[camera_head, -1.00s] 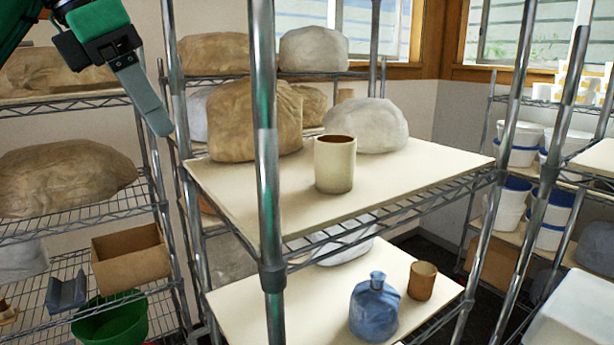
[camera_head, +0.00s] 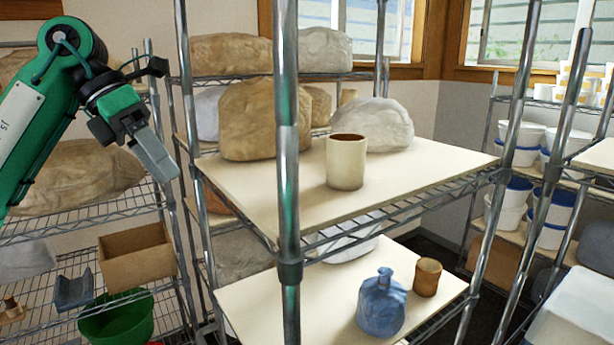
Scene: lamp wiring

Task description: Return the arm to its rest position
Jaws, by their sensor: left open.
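My left gripper (camera_head: 157,158) hangs at the left of the head view, with its grey fingers pointing down and to the right. It is open and empty, in front of the left rack and beside the left posts of the middle rack. My green left arm (camera_head: 58,100) is bent, with its elbow high at the upper left. A cream cup (camera_head: 346,165) with a brown inside stands upright on the upper board (camera_head: 270,215) of the middle rack, well apart from the gripper. My right gripper is out of view.
A steel post (camera_head: 288,150) stands in front of the middle rack. Wrapped clay lumps (camera_head: 262,118) sit behind the cup. A cardboard box (camera_head: 137,257) and green bowl (camera_head: 117,315) are lower left.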

